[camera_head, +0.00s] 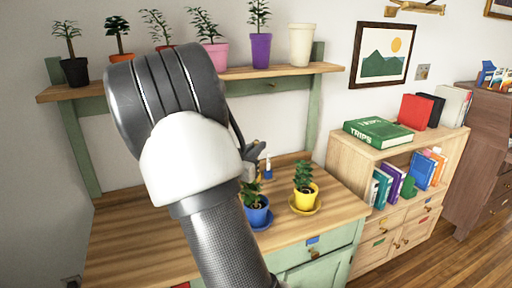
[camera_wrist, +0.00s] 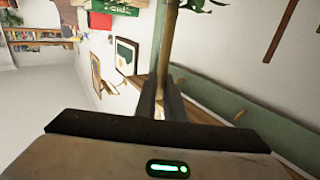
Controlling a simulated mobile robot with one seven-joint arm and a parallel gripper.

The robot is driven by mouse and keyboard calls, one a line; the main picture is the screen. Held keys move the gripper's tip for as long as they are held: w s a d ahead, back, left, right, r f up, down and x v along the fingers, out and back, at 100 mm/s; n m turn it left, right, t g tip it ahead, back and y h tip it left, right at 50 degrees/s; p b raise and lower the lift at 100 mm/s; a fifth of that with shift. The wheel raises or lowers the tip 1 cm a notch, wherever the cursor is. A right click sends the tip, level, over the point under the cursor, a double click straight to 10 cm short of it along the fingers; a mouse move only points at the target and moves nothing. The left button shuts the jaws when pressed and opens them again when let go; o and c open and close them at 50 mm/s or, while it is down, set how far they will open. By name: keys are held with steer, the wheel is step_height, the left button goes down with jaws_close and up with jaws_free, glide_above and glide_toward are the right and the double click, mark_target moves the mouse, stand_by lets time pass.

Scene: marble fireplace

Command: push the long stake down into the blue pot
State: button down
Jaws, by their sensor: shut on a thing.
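The blue pot (camera_head: 257,214) stands on a blue saucer on the wooden bench top, with a leafy plant in it. My gripper (camera_head: 252,160) is above the blue pot, partly hidden behind my own arm. In the wrist view my gripper (camera_wrist: 161,103) is shut on a tan stake (camera_wrist: 164,55), which runs away from the fingers to the top of the picture. Green leaves show beside the stake's far end. The stake cannot be made out in the head view, and I cannot tell whether its tip is in the soil.
A yellow pot (camera_head: 304,197) with a plant stands close to the right of the blue pot. A small blue and white item (camera_head: 267,168) is behind them. A shelf (camera_head: 290,73) with several potted plants runs above. The bench top's left side (camera_head: 130,240) is clear.

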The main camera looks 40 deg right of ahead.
steer(key=shift+f, duration=0.1)
steer(key=c, duration=1.8)
jaws_free()
steer(key=shift+o, duration=0.2)
steer(key=p+v, duration=0.2)
steer(key=v, duration=1.5)
steer(key=shift+a, duration=0.2)
